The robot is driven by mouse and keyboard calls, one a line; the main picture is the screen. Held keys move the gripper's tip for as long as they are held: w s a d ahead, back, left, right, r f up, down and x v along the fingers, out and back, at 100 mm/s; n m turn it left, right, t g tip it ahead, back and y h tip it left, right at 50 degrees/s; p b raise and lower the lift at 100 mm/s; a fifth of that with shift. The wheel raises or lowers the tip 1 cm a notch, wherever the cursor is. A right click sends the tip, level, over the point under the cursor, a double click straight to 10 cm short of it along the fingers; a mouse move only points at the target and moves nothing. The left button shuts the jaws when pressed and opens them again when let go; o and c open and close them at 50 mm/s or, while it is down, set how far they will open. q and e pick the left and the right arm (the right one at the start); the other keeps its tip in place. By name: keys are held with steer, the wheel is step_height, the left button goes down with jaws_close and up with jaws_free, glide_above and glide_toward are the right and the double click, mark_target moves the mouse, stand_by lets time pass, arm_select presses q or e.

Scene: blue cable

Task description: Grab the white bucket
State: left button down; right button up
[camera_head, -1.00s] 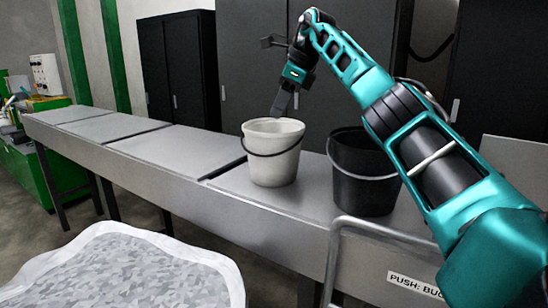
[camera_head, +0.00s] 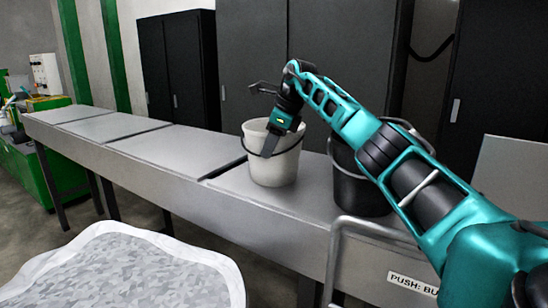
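The white bucket (camera_head: 275,170) stands upright on the metal conveyor table, with its dark handle hanging down across its front. My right arm reaches in from the right. My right gripper (camera_head: 266,119) is at the bucket's rim, with one dark finger down in front of the bucket's upper wall and the other pointing left above and behind the rim. The fingers are apart, and the rim lies between or just below them. I cannot tell whether they touch it. The gripper hides part of the rim. My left gripper is not in view.
A black bucket (camera_head: 355,185) stands right of the white one, partly behind my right arm. A metal rail (camera_head: 335,255) rises in front of it. A camouflage-patterned surface with a white rim (camera_head: 222,262) is at the lower left. The table (camera_head: 180,148) is clear to the left.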

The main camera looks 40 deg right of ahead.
steer(key=shift+w+a+f, duration=0.1)
steer(key=shift+w+f, duration=0.1)
steer(key=shift+f, duration=0.15)
jaws_close()
stand_by(1.2)
